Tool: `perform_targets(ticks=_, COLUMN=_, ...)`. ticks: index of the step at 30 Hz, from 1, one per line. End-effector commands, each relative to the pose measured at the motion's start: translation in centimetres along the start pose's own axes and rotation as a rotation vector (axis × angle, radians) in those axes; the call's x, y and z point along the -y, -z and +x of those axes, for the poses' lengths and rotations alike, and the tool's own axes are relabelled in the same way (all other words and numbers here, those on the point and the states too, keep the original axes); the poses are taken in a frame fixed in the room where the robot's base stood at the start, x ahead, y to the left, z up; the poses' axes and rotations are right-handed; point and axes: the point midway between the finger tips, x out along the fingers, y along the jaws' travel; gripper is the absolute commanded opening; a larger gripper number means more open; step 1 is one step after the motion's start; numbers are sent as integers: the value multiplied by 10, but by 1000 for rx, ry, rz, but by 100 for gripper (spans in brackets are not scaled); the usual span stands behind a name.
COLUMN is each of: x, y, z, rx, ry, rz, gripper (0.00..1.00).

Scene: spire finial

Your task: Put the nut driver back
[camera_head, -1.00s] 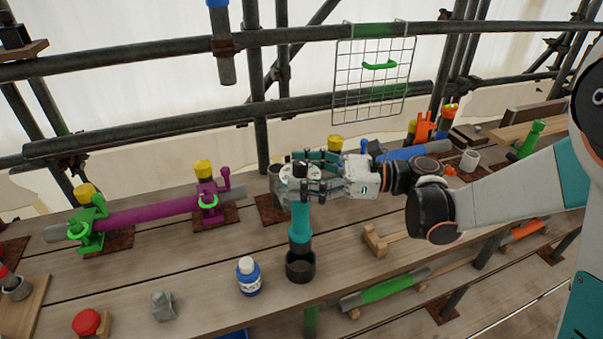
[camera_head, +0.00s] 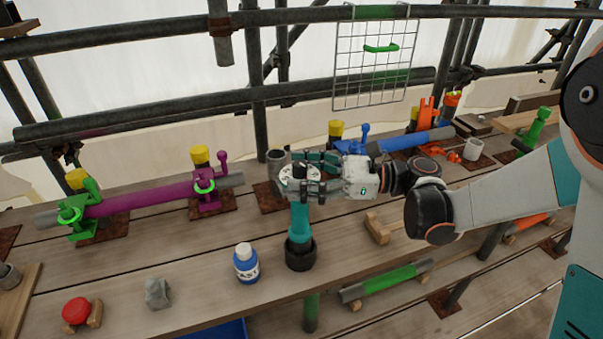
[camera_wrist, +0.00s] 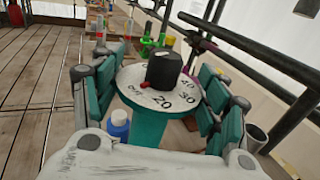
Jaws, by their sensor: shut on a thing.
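The nut driver (camera_head: 299,222) is a teal upright tool with a white dial on top. My gripper (camera_head: 303,180) is shut around its upper part. Its lower end is inside a black cup-like holder (camera_head: 300,258) on the bench; how deep it sits is hidden. In the wrist view the dial (camera_wrist: 160,92) carries numbers, a small red mark and a black knob (camera_wrist: 164,70), with my teal-padded fingers on either side.
A blue-and-white bottle (camera_head: 246,265) stands just left of the holder. A grey block (camera_head: 157,293) and a red-capped piece (camera_head: 76,310) are farther left. A purple clamped tube (camera_head: 140,198) lies behind. A wire grid (camera_head: 372,65) hangs from the rail.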

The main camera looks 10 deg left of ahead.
Motion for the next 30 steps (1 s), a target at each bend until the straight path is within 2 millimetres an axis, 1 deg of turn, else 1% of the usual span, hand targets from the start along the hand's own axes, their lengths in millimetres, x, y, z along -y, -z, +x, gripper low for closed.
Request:
perform_targets(ticks=1, x=0, y=4, z=0, rx=2, ry=0, rz=0, gripper=37)
perform_targets(ticks=21, x=0, y=42, z=0, rx=2, ry=0, rz=0, gripper=37)
perform_targets(ticks=30, x=0, y=53, z=0, rx=2, ry=0, rz=0, gripper=37)
